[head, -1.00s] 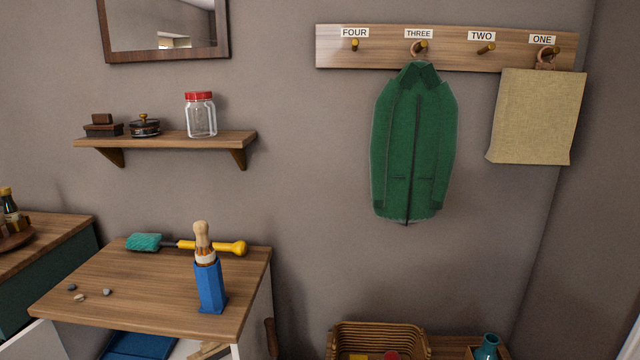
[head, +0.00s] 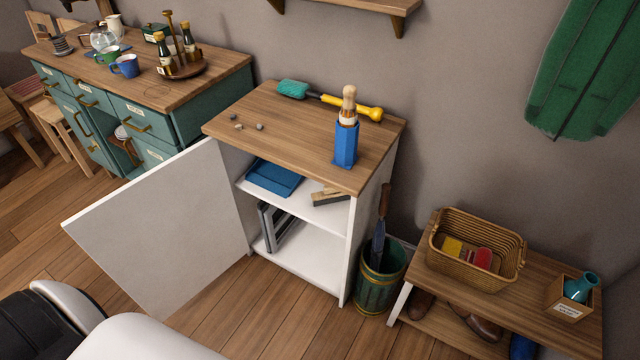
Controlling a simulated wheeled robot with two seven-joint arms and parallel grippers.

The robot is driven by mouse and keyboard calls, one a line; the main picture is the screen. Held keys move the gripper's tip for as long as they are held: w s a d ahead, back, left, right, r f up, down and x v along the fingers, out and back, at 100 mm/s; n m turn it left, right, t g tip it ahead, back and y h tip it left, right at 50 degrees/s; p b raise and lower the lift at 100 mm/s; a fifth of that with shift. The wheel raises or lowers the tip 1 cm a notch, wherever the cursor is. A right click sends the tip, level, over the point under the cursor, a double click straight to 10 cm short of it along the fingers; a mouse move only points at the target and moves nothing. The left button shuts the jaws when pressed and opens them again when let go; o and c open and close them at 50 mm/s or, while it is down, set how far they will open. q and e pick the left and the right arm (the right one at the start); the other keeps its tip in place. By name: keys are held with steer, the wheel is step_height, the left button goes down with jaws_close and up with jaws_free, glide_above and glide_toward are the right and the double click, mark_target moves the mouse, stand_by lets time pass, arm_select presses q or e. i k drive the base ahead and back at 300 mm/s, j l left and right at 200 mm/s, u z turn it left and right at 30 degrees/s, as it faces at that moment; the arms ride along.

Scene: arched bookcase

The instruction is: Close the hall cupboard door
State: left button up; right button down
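The hall cupboard (head: 272,97) is a white cabinet with a wooden top, against the wall in the middle of the head view. Its white door (head: 165,232) stands wide open, swung out to the left and toward me. Neither of my grippers is in the head view.
A green bucket (head: 378,278) with an umbrella stands right of the cupboard. Farther right is a bench (head: 440,312) with a wicker basket (head: 462,270). A green sideboard (head: 215,100) stands behind the door. A blue holder (head: 346,147) stands on the cupboard top.

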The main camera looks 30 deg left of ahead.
mark_target(167, 233)
steer(key=j+u, duration=0.35)
steer(key=j, duration=1.85)
